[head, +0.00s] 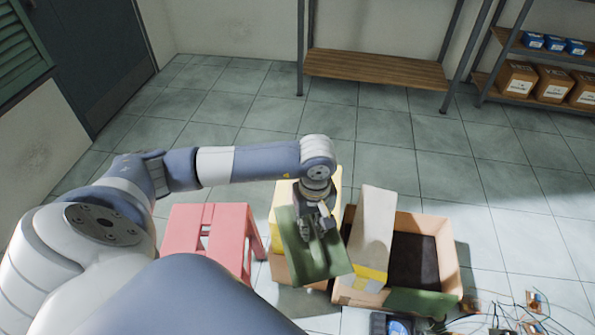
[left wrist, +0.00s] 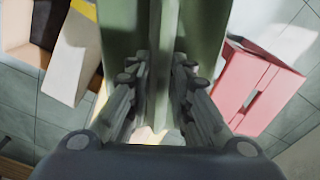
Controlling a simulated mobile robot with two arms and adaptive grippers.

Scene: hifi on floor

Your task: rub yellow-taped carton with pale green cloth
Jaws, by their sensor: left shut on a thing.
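My left gripper (head: 316,228) is shut on a green cloth (head: 322,262), which hangs down below its fingers. In the left wrist view the cloth (left wrist: 120,22) looks paler and is pinched between the fingers (left wrist: 160,85). A tall beige carton with a yellow tape band (head: 372,225) stands just right of the gripper, tilted, by the open box. The same carton shows at the upper left of the left wrist view (left wrist: 74,58). Whether the cloth touches it I cannot tell. My right gripper is not in view.
The open cardboard box (head: 449,245) has a dark inside and a green piece (head: 425,302) at its front. A yellowish box (head: 281,200) lies behind the gripper. A pink stool (head: 190,230) stands left. Cables and small parts (head: 510,315) lie front right. The tiled floor behind is clear.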

